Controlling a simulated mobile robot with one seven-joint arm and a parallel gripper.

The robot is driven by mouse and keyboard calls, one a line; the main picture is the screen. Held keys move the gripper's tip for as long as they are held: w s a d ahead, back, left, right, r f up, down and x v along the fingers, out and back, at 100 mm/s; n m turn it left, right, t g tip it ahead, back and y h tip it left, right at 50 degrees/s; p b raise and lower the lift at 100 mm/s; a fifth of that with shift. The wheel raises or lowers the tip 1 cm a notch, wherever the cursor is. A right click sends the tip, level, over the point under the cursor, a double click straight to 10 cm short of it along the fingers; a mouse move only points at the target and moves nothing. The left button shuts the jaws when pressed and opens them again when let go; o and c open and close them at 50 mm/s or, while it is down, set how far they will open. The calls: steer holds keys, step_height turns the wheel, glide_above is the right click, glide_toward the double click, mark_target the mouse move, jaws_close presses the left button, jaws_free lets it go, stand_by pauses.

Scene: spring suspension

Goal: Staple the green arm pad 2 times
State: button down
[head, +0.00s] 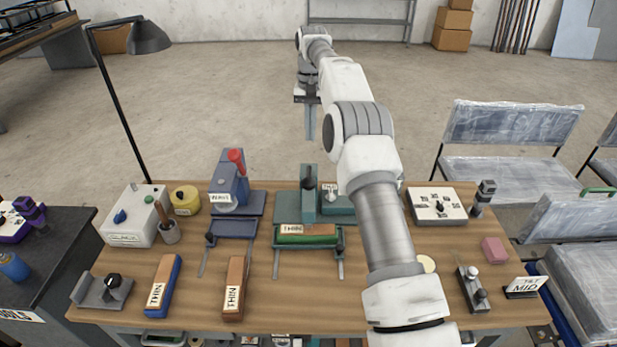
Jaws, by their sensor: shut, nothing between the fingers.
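The green arm pad (307,240) has a wooden top with a "THIN" label. It lies in front of the teal press (308,207), on a pair of thin rails. The teal press has an upright dark lever; a second teal block (337,203) with a partly hidden label stands at its right. I cannot read a stapler label on either. My gripper (310,135) is shut and empty, pointing down, raised behind and above the teal press, apart from everything. My arm hides part of the bench right of the press.
A blue pad (163,285) and a brown pad (235,288) lie on the bench (200,272) in front. A white box (436,206) stands right; a lamp (148,37) rises left.

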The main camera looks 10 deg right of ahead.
steer(key=shift+w+r+p, duration=0.2)
steer(key=shift+r+p, duration=1.6)
steer(key=shift+r, duration=0.7)
steer(key=s+a+r+n+t+b, duration=0.15)
steer(key=s+r, duration=0.35)
steer(key=r, duration=0.6)
steer(key=s+r+t+b, duration=0.2)
steer(key=s+r, duration=0.3)
steer(key=s, duration=0.7)
steer(key=s+f+t+b, duration=0.1)
steer(key=s+f, duration=0.3)
steer(key=s, duration=0.4)
steer(key=s+f+n+t+b, duration=0.1)
steer(key=s+f, duration=0.2)
steer(key=s, duration=0.6)
steer(key=s+f+n+t+b, duration=0.1)
steer(key=s+f, duration=0.3)
steer(key=s, duration=0.5)
steer(key=shift+d+f, duration=0.25)
steer(key=shift+f, duration=0.1)
steer(key=shift+a, duration=0.1)
